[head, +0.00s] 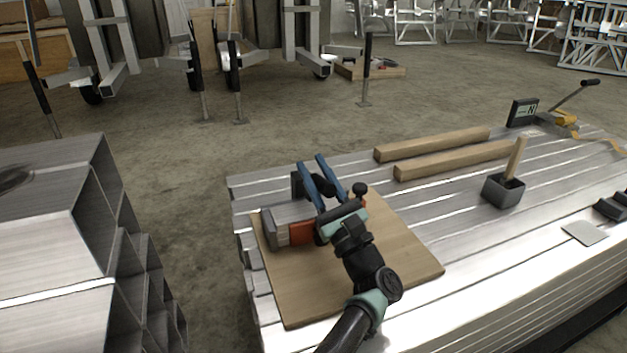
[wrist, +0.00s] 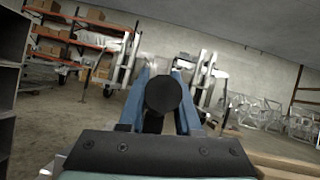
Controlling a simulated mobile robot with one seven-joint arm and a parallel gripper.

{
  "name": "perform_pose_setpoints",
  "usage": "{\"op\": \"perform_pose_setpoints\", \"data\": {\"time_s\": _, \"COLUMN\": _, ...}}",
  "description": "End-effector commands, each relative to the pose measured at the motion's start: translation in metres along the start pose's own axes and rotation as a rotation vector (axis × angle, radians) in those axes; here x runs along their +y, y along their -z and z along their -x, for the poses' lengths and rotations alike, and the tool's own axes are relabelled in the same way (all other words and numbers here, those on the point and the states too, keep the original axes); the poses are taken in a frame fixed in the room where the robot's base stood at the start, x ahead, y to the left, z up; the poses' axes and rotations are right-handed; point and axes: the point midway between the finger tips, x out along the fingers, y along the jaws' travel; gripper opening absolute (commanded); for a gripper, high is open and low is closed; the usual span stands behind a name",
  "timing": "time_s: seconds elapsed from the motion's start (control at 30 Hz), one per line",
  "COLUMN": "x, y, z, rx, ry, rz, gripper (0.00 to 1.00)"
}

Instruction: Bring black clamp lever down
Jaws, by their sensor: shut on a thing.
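A black clamp lever shows in the wrist view as a round knob (wrist: 163,95), end-on between my two blue fingers, with a short dark stem under it. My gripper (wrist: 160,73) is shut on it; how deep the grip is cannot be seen. In the head view my gripper (head: 311,162) is over the wooden board (head: 400,262), its blue fingers pointing away to the upper left. A red-orange and grey clamp body (head: 301,232) lies beside the palm at the left. My gripper and wrist hide much of the clamp.
The board lies on a stack of aluminium planks (head: 465,225). Two wooden beams (head: 435,145) lie behind it. A dark pot with a wooden handle (head: 503,190) stands to the right. Another aluminium stack (head: 50,240) is at the left, across a floor gap.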

Motion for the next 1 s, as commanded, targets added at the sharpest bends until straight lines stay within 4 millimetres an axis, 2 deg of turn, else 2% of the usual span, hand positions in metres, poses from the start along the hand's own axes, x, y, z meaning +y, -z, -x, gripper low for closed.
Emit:
{"op": "perform_pose_setpoints", "data": {"time_s": 0.63, "x": 0.0013, "y": 0.0004, "z": 0.0014, "rx": -0.049, "ry": 0.005, "rz": 0.005, "gripper": 0.0}}
{"op": "perform_pose_setpoints", "data": {"time_s": 0.67, "x": 0.0013, "y": 0.0004, "z": 0.0013, "rx": -0.049, "ry": 0.005, "rz": 0.005, "gripper": 0.34}}
{"op": "perform_pose_setpoints", "data": {"time_s": 0.8, "x": 0.0013, "y": 0.0008, "z": 0.0018, "rx": -0.048, "ry": 0.005, "rz": 0.005, "gripper": 0.59}}
{"op": "perform_pose_setpoints", "data": {"time_s": 0.83, "x": 0.0013, "y": 0.0009, "z": 0.0018, "rx": -0.048, "ry": 0.005, "rz": 0.005, "gripper": 0.62}}
{"op": "perform_pose_setpoints", "data": {"time_s": 1.0, "x": 0.0015, "y": 0.0015, "z": 0.0023, "rx": -0.047, "ry": 0.005, "rz": 0.005, "gripper": 0.62}}
